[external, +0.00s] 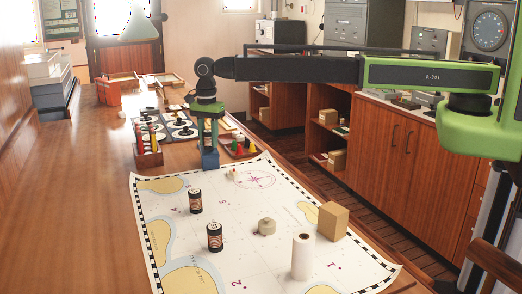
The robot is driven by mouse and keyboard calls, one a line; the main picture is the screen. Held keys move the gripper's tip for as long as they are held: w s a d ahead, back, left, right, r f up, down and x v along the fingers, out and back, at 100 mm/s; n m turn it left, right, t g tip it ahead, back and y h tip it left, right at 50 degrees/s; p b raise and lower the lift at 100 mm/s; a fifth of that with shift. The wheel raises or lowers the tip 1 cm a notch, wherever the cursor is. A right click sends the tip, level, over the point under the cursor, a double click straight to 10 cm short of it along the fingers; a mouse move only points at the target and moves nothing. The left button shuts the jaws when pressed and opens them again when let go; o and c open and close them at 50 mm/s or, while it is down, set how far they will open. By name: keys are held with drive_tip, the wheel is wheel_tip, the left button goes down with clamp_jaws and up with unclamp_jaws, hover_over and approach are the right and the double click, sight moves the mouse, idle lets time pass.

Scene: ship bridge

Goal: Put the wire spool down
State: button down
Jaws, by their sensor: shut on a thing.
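My gripper (209,160) points straight down from the end of my arm, over the far edge of the chart, with its blue fingertips low near the table. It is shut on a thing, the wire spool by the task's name. The fingers hide nearly all of the spool, so its shape and colour do not show clearly. Whether it touches the table or hangs just above it I cannot tell. The chart (245,210) lies spread on the wooden table in front of the gripper.
On the chart stand two dark labelled cylinders (214,238), a white roll (303,257), a cardboard box (332,221) and a small beige round item (266,226). A red-brown rack (147,155) stands left of the gripper, beside a tray of black round parts (181,128). The chart's middle has free room.

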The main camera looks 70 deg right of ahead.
sight(208, 131)
drive_tip(key=shift+f, duration=0.4)
drive_tip(key=c, duration=1)
unclamp_jaws()
wheel_tip(208, 131, up, 13)
drive_tip(key=p, duration=1.2)
drive_tip(key=shift+f+p, duration=0.2)
drive_tip(key=shift+p, duration=0.15)
drive_tip(key=shift+f, duration=0.1)
